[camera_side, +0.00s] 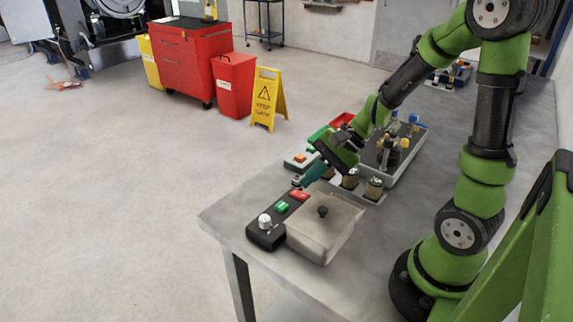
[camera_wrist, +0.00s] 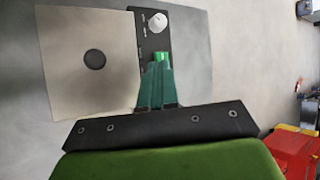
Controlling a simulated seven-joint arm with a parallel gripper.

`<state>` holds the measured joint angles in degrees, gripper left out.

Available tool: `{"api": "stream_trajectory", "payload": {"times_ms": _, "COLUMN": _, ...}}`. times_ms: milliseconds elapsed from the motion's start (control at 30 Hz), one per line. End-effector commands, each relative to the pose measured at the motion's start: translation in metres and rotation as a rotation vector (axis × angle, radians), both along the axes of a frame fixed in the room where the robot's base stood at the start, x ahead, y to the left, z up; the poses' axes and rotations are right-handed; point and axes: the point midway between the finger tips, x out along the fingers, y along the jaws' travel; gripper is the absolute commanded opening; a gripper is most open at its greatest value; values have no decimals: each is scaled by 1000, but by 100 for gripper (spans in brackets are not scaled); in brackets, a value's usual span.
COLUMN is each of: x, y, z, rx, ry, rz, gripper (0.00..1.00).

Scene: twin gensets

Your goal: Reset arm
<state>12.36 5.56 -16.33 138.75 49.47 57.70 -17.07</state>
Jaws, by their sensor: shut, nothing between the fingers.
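My gripper (camera_side: 298,184) is shut and empty, its teal fingers together above the far end of a black control panel (camera_side: 262,240). In the wrist view the gripper fingers (camera_wrist: 158,68) point at the panel and hide its near part. The panel carries a white knob (camera_side: 264,221), a green button (camera_side: 282,206) and a red button (camera_side: 299,195). The knob (camera_wrist: 158,21) and part of the green button (camera_wrist: 164,56) show in the wrist view; the red button is hidden there. I cannot tell whether the fingertips touch the panel.
A clear-lidded box (camera_side: 322,228) with a dark knob stands beside the panel. Several small jars (camera_side: 373,189) and a grey tray (camera_side: 412,148) of bottles stand behind, close to my arm. A small box with an orange button (camera_side: 300,159) is near the table's left edge.

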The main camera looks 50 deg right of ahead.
Motion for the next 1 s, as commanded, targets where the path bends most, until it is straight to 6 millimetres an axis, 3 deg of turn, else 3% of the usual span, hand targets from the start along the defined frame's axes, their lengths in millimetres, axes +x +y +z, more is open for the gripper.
{"api": "stream_trajectory", "payload": {"times_ms": 100, "x": -23, "y": 22, "z": 28, "rx": -160, "ry": -49, "rz": 212, "gripper": 0}}
{"api": "stream_trajectory", "payload": {"times_ms": 200, "x": -41, "y": 31, "z": 49, "rx": -326, "ry": -112, "rz": 368, "gripper": 0}}
{"api": "stream_trajectory", "payload": {"times_ms": 400, "x": -65, "y": 37, "z": 94, "rx": -679, "ry": -296, "rz": 586, "gripper": 0}}
{"api": "stream_trajectory", "payload": {"times_ms": 533, "x": -74, "y": 41, "z": 118, "rx": -821, "ry": -405, "rz": 652, "gripper": 0}}
{"api": "stream_trajectory", "payload": {"times_ms": 700, "x": -79, "y": 49, "z": 133, "rx": -864, "ry": -480, "rz": 670, "gripper": 0}}
{"api": "stream_trajectory", "payload": {"times_ms": 1000, "x": -79, "y": 50, "z": 134, "rx": -865, "ry": -483, "rz": 670, "gripper": 0}}
